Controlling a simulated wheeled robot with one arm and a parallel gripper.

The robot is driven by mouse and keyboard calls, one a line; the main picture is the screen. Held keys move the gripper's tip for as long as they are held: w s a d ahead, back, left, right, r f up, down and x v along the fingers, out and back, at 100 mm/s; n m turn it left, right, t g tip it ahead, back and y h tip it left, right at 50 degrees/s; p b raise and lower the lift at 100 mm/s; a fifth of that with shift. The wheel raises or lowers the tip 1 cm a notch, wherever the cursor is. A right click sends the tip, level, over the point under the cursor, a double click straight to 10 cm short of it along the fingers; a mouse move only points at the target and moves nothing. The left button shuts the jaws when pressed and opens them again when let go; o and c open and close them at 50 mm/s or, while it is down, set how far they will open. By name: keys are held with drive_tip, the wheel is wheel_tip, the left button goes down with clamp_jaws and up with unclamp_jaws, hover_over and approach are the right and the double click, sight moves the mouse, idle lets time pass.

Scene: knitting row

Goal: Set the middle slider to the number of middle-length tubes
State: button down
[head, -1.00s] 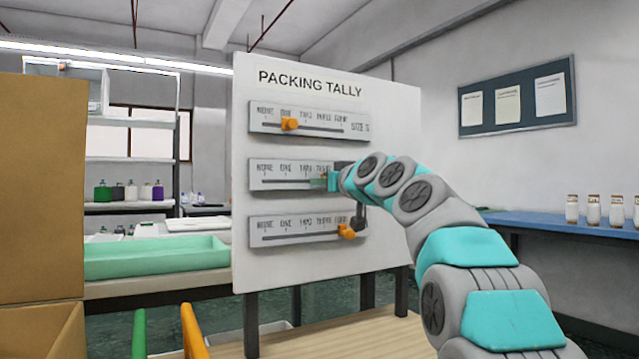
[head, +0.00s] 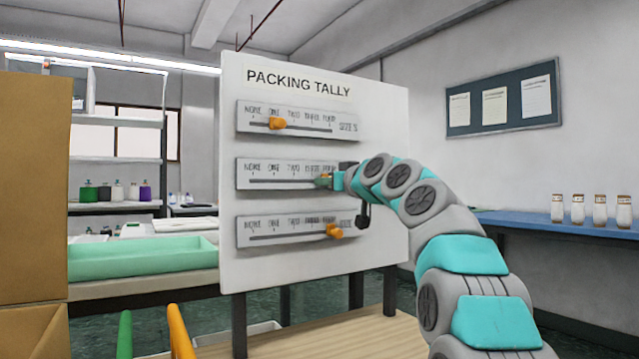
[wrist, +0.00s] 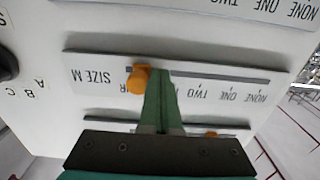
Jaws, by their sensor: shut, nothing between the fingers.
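The middle slider (head: 262,182), marked SIZE M in the wrist view (wrist: 250,98), is on a white board headed PACKING TALLY. The wrist view shows it upside down. Its orange knob (wrist: 138,80) stands near the FOUR end; the exact mark is hard to tell. My gripper (wrist: 163,72) is shut and empty, its green fingertips beside the knob on the lower-number side, covering the THREE label. In the head view my gripper (head: 323,181) largely hides the knob. I cannot identify any tubes for sure.
The upper slider's knob (head: 277,123) is near ONE; the lower slider's knob (head: 333,231) is near FOUR. A green bar (head: 125,335) and an orange bar (head: 180,332) rise at the bottom. A cardboard box (head: 35,190) stands left, several jars (head: 600,210) right.

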drive_tip(key=shift+w+d, duration=0.2)
drive_tip(key=shift+d, duration=0.1)
drive_tip(key=shift+s+a, duration=0.35)
drive_tip(key=shift+a, duration=0.1)
drive_tip(key=b+v, duration=0.5)
drive_tip(key=v, duration=0.3)
drive_tip(key=shift+b, duration=0.3)
idle(0.4)
